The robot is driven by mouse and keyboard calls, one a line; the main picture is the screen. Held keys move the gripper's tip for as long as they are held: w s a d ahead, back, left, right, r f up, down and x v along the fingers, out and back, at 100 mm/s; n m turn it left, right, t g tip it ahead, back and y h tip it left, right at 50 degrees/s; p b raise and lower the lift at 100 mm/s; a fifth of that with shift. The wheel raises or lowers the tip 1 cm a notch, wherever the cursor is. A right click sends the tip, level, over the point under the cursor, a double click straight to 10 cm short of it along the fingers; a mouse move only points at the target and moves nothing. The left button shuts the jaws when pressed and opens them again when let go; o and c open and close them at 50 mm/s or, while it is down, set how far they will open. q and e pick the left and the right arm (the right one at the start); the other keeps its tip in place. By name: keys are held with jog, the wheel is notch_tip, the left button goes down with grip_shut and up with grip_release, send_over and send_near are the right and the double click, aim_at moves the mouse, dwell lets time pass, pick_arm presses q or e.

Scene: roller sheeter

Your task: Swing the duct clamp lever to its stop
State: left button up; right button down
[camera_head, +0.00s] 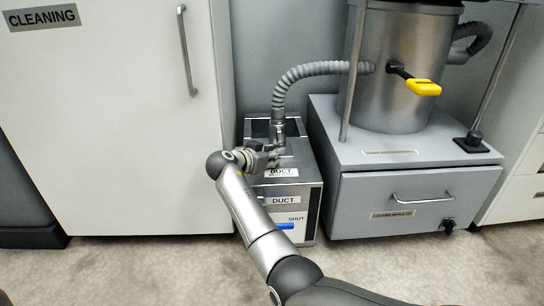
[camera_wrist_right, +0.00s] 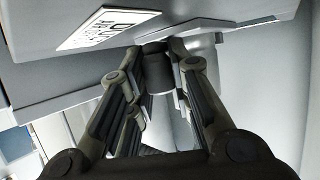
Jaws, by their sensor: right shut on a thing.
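The grey duct box (camera_head: 304,178), labelled DUCT, stands on the floor left of the machine base. A ribbed grey hose (camera_head: 292,78) comes down to a metal fitting (camera_head: 279,130) at its top. My right gripper (camera_head: 268,157) is above the top of the box, beside this fitting. In the right wrist view my right gripper (camera_wrist_right: 157,60) is shut on a short dark cylindrical piece (camera_wrist_right: 157,75), seemingly the clamp lever's grip. The rest of the lever is hidden by the gripper in the head view. My left gripper is out of view.
The machine base (camera_head: 400,188) with a drawer stands close on the right. A white CLEANING cabinet (camera_head: 110,130) stands left. A yellow handle (camera_head: 424,87) sticks out from the steel drum (camera_head: 395,45).

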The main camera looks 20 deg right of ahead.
jog(key=shift+s+d, duration=0.15)
jog(key=shift+d, duration=0.2)
jog(key=c, duration=1.3)
grip_release()
jog(key=shift+a, duration=0.15)
jog(key=shift+s+a+r, duration=0.1)
jog(key=shift+a, duration=0.2)
jog(key=v, duration=0.6)
jog(key=shift+s+a+r, duration=0.2)
jog(key=shift+s+a, duration=0.05)
